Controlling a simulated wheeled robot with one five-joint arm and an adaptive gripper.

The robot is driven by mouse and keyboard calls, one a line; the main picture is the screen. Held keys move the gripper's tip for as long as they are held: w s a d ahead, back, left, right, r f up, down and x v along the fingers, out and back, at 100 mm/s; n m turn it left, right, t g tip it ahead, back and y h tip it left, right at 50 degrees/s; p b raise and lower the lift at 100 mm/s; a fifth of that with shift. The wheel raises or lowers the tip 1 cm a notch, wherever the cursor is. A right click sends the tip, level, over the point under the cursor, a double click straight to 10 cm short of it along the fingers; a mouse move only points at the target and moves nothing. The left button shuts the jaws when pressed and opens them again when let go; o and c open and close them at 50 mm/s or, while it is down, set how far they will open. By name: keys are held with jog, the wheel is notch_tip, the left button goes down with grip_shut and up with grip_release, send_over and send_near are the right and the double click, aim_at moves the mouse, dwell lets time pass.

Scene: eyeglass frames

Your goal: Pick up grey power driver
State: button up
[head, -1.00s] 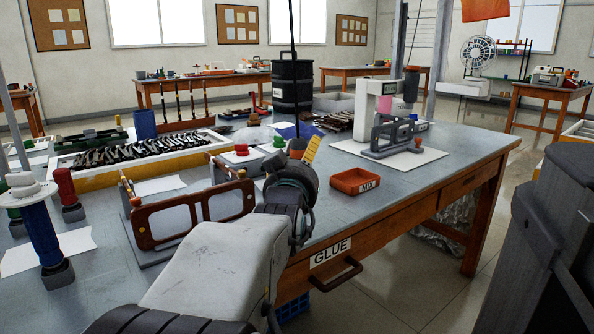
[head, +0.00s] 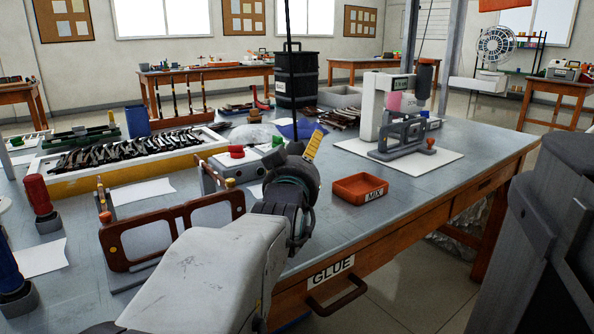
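A dark grey cylinder (head: 425,80), which looks like the grey power driver, hangs by a thin cable above the bench at the right. It is beside the white press (head: 377,97), and its lower end is near a grey frame-shaped fixture (head: 400,138). My arm reaches from the bottom of the head view over the bench's front edge. Its dark wrist stands left of the orange bin, well short of the driver and to its left. My gripper's fingers are hidden behind the wrist, so I cannot see their opening or whether they hold anything.
An orange bin labelled MIX (head: 360,188) sits right of my wrist. A brown eyeglass-frame-shaped piece (head: 190,215) stands left of my arm. A red-handled tool (head: 38,195) stands farther left. A dark machine (head: 550,230) rises at the right.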

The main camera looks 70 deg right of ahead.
jog(key=shift+a, duration=0.1)
jog(key=shift+c, duration=0.2)
jog(key=shift+r, duration=0.1)
jog(key=c, duration=1.3)
jog(key=shift+r, duration=0.1)
